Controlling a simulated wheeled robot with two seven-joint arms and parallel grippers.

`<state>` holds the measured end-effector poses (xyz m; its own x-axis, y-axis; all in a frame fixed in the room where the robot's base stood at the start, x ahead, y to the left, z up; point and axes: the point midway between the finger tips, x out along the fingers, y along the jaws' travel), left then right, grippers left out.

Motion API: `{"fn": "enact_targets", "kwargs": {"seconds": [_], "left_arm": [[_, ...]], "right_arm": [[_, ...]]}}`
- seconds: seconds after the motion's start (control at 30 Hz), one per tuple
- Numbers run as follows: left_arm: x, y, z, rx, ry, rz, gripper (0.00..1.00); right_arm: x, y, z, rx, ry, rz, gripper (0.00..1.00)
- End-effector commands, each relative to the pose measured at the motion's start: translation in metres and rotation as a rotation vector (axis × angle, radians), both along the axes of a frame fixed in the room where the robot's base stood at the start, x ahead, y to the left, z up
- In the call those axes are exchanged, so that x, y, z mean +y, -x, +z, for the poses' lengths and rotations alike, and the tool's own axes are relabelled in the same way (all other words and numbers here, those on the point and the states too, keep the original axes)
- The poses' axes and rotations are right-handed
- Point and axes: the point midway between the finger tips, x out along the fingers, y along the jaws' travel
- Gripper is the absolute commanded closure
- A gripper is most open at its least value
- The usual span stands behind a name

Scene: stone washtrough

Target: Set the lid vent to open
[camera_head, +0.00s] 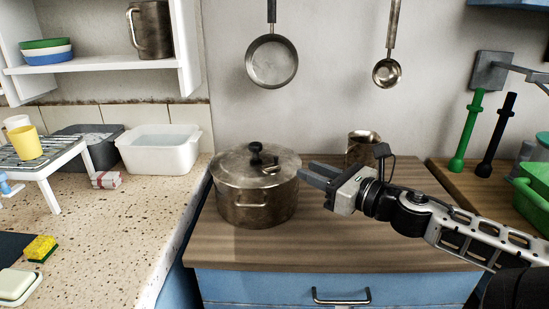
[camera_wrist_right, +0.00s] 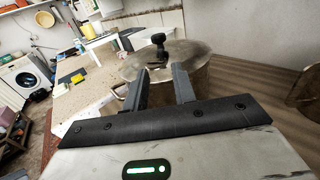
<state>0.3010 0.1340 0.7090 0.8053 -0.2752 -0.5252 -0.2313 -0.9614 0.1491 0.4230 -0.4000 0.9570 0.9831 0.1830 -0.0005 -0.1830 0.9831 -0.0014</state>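A metal pot (camera_head: 255,205) with a lid (camera_head: 240,168) stands on the wooden counter in the head view. The lid has a black knob (camera_head: 256,152) and a small metal piece (camera_head: 270,168), perhaps the vent, just right of the knob; its setting is too small to tell. My right gripper (camera_head: 306,174) is beside the pot's right side, pointing left toward the lid. In the right wrist view its two fingers (camera_wrist_right: 159,88) are apart and nothing is between them, with the lid (camera_wrist_right: 185,58) and knob (camera_wrist_right: 158,40) beyond. My left gripper is not in view.
A metal mug (camera_head: 362,148) stands behind my right gripper. A pan (camera_head: 272,62) and a ladle (camera_head: 387,72) hang on the wall above. A white basin (camera_head: 160,150) and a small rack (camera_head: 40,165) stand on the left stone counter. The wood before the pot is clear.

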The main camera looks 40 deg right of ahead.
Motion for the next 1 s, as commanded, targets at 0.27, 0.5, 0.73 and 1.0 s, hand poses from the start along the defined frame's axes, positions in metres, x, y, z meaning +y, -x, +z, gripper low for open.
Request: {"fn": "enact_targets", "kwargs": {"seconds": [0.27, 0.5, 0.73, 1.0], "left_arm": [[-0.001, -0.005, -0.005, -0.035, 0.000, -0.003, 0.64], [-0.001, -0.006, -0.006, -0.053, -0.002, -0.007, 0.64], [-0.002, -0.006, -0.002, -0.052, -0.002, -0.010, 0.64], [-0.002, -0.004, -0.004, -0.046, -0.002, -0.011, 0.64]], "right_arm": [[0.010, -0.052, -0.001, -0.005, 0.004, 0.001, 0.73], [0.014, -0.078, 0.000, -0.005, 0.003, 0.000, 0.73], [0.017, -0.094, 0.001, -0.004, -0.004, -0.001, 0.73], [0.019, -0.102, 0.000, -0.001, -0.001, -0.001, 0.73]]}}
